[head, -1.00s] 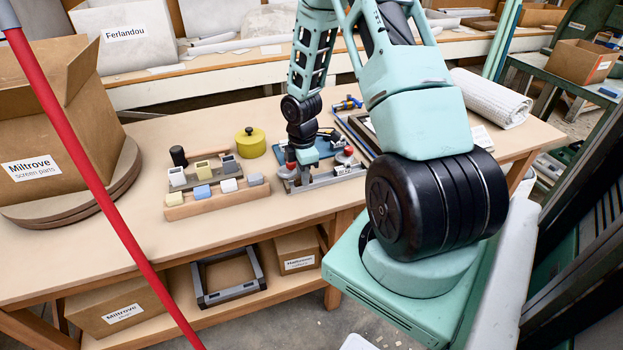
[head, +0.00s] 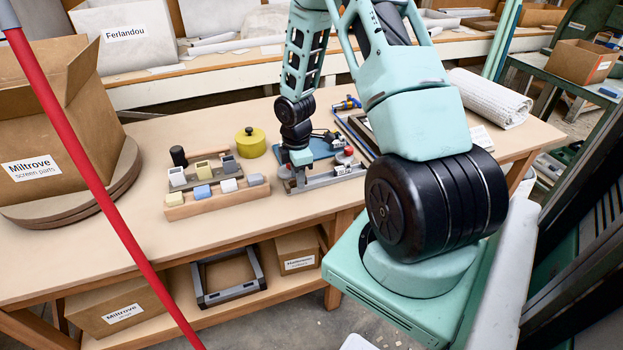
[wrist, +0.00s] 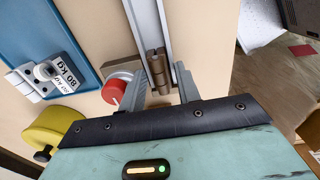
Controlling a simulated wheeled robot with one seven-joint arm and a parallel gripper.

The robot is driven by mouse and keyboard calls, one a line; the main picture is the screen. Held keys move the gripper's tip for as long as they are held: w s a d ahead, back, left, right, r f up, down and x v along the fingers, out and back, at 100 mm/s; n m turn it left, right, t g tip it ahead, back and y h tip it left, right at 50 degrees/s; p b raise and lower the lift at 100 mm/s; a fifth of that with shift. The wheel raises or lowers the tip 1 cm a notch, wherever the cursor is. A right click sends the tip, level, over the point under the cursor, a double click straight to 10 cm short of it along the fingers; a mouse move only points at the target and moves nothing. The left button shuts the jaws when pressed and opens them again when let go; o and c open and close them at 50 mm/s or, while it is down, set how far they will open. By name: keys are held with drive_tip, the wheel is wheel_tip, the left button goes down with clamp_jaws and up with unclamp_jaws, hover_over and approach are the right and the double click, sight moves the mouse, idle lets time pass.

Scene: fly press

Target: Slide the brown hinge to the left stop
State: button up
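The brown hinge (wrist: 157,68) sits on a pale metal rail (wrist: 166,24) in the wrist view. My gripper (wrist: 161,85) is open, with one finger on each side of the hinge. The left finger is close to it; contact cannot be told. In the head view my gripper (head: 299,160) is low over the left part of the rail fixture (head: 325,179) on the bench, and the hinge is hidden there. A red knob (wrist: 114,91) is just left of the left finger in the wrist view. I cannot make out the left stop.
A blue tray (wrist: 50,45) with a labelled weight lies beside the rail. A yellow round canister (head: 251,143) and a wooden rack (head: 216,201) of small blocks stand left of my gripper. Free bench top (head: 110,245) lies in front of the rack.

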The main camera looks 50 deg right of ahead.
wheel_tip(320, 180, up, 7)
drive_tip(key=p, duration=0.7)
drive_tip(key=shift+r, duration=0.1)
idle(0.8)
drive_tip(key=a+r+m, duration=0.1)
drive_tip(key=a+r, duration=0.6)
drive_tip(key=a, duration=0.4)
drive_tip(key=a+r+m, duration=0.1)
drive_tip(key=a+r, duration=0.5)
drive_tip(key=a, duration=0.5)
drive_tip(key=s+a+r+m, duration=0.1)
drive_tip(key=s+a+r, duration=0.3)
drive_tip(key=s+a, duration=0.3)
drive_tip(key=s+a+r+m, duration=0.1)
drive_tip(key=s+a+r, duration=0.4)
drive_tip(key=s+a, duration=0.3)
drive_tip(key=s, duration=0.4)
drive_tip(key=shift+s+a+y, duration=0.15)
drive_tip(key=shift+y, duration=0.15)
